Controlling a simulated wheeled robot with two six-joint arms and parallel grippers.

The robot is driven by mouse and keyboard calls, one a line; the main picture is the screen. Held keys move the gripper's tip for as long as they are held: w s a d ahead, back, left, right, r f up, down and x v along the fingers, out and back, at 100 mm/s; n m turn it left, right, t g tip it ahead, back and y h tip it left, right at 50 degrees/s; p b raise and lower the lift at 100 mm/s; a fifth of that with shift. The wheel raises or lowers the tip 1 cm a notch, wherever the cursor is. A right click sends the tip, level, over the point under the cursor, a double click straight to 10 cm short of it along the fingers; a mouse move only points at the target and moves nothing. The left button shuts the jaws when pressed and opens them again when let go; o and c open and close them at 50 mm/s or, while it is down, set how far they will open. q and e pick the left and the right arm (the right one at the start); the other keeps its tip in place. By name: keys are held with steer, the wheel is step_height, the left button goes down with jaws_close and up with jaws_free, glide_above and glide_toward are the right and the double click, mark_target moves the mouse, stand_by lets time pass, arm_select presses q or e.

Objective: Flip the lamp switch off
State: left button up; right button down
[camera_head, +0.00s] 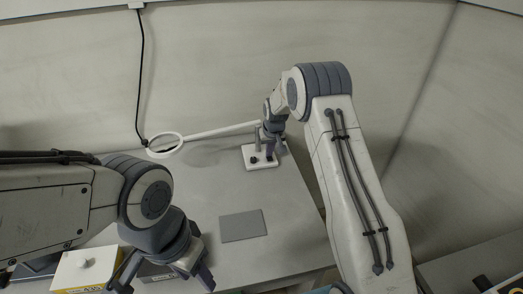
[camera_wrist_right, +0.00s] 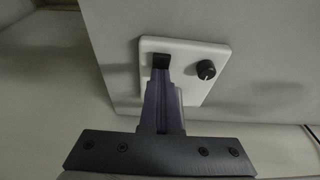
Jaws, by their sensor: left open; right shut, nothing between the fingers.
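The white ring lamp (camera_head: 165,143) has a long white arm running right to a white base plate (camera_head: 262,164) at the back right of the table. In the right wrist view the plate (camera_wrist_right: 192,89) carries a black rocker-like switch (camera_wrist_right: 161,60) on the left and a round black knob (camera_wrist_right: 206,69) on the right. My right gripper (camera_head: 268,153) is over the plate. Its shut, empty fingers (camera_wrist_right: 160,76) point at the switch's near edge and partly cover it; I cannot tell if they touch. My left gripper (camera_head: 164,282) is open and empty at the table's front left.
A grey flat pad (camera_head: 243,225) lies mid-table. A black cable (camera_head: 140,80) hangs down the back wall to the lamp ring. The table's middle is mostly free.

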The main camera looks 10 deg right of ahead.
steer(key=shift+s, duration=0.1)
steer(key=shift+d, duration=0.2)
steer(key=shift+s+a+f, duration=0.1)
steer(key=shift+a, duration=0.05)
steer(key=shift+s, duration=0.7)
steer(key=shift+r, duration=0.5)
steer(key=p+v, duration=0.3)
steer(key=shift+w+r, duration=0.1)
steer(key=shift+w, duration=0.15)
steer(key=b+v, duration=0.2)
steer(key=v, duration=0.8)
steer(key=shift+s, duration=0.3)
